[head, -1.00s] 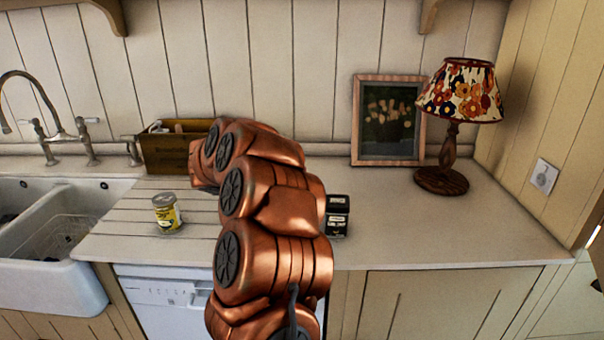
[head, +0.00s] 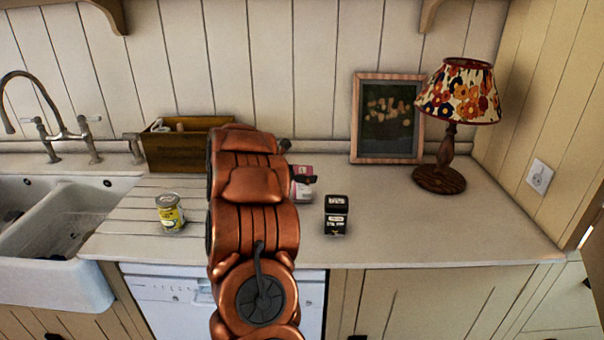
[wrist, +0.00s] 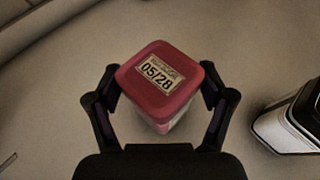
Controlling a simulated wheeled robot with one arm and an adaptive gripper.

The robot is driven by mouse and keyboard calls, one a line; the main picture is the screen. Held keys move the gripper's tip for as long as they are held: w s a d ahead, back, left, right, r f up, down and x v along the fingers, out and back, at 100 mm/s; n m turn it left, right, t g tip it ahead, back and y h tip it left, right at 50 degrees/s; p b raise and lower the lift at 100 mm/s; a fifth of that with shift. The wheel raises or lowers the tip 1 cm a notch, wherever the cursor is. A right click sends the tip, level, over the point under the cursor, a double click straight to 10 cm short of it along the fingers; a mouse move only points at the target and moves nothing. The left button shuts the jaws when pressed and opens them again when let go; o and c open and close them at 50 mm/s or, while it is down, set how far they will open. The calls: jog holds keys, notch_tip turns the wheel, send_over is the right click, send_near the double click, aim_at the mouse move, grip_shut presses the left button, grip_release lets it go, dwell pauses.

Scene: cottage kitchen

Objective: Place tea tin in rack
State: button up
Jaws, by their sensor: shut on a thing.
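My gripper (wrist: 164,88) is shut on a square tin with a red lid (wrist: 160,82), one finger on each side. A lid label reads 05/28. In the head view, the pink side of this tin (head: 302,190) shows just right of my arm, partly hidden by it and a dark finger. I cannot tell whether its base touches the counter. A black tin with white labels (head: 336,215) stands upright to its right, apart from it; it also shows at the right edge of the wrist view (wrist: 290,122). No rack is clearly recognisable.
A wooden box (head: 178,153) with things in it stands at the back, partly behind my arm. A yellow tin (head: 170,213) stands on the grooved drainer by the sink (head: 50,240). A picture frame (head: 387,118) and lamp (head: 440,178) stand back right. The right counter (head: 450,225) is clear.

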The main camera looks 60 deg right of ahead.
jog(key=shift+f, duration=0.3)
jog(key=shift+f+b, duration=0.15)
jog(key=shift+b, duration=0.2)
jog(key=o, duration=1.2)
jog(key=shift+r+p, duration=0.2)
jog(key=shift+p, duration=0.15)
jog(key=shift+w+a, duration=0.1)
jog(key=shift+a, duration=0.1)
jog(key=b+v, duration=0.3)
jog(key=v, duration=0.8)
jog(key=shift+a+r, duration=0.15)
jog(key=shift+a, duration=0.1)
